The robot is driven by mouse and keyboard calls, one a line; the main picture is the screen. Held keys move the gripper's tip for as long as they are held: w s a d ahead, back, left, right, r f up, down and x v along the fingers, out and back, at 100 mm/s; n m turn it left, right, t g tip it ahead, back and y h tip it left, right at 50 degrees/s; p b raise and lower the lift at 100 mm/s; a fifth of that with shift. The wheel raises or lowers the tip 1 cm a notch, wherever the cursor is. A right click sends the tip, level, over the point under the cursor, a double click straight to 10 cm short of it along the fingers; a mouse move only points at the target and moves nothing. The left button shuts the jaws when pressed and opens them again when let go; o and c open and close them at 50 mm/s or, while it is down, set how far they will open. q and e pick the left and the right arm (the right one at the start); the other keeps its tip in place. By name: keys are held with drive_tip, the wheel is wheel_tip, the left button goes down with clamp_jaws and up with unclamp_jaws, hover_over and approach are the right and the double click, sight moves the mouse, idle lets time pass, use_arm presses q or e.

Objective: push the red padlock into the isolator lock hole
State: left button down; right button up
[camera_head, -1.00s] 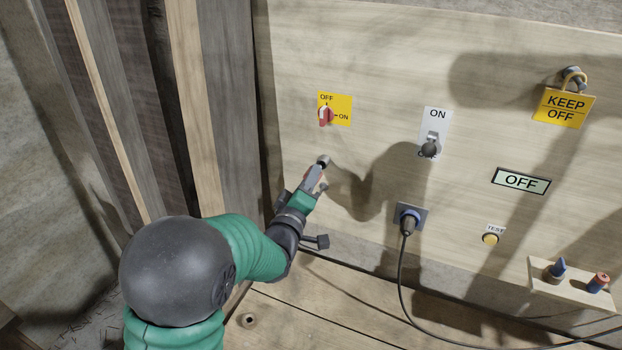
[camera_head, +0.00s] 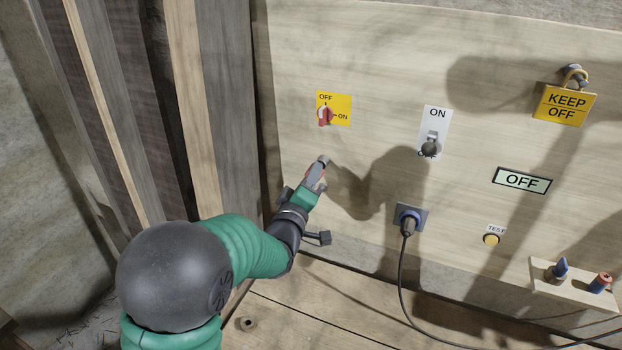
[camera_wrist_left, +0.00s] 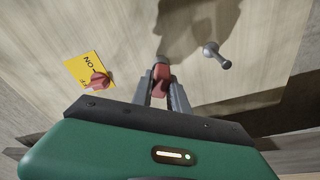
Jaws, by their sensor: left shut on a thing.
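The red padlock (camera_wrist_left: 161,76) is between the fingers of my left gripper (camera_wrist_left: 161,88) in the left wrist view, with a grey part at its far end. In the head view my left gripper (camera_head: 315,174) is shut on it, low and close to the board, and mostly hides it. The isolator is a yellow plate (camera_head: 343,104) with a red knob (camera_head: 325,116), upright by the OFF mark. It lies above the gripper, apart from it. In the wrist view the isolator knob (camera_wrist_left: 98,80) is left of the padlock. The lock hole cannot be made out. My right gripper is not in view.
A grey peg (camera_wrist_left: 216,55) stands out from the board beside the gripper. Timber posts (camera_head: 225,100) flank the board on the left.

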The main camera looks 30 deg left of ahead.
use_arm(q)
drive_tip(key=shift+w, duration=0.65)
drive_tip(key=c, duration=1.2)
unclamp_jaws()
drive_tip(key=shift+b, duration=0.3)
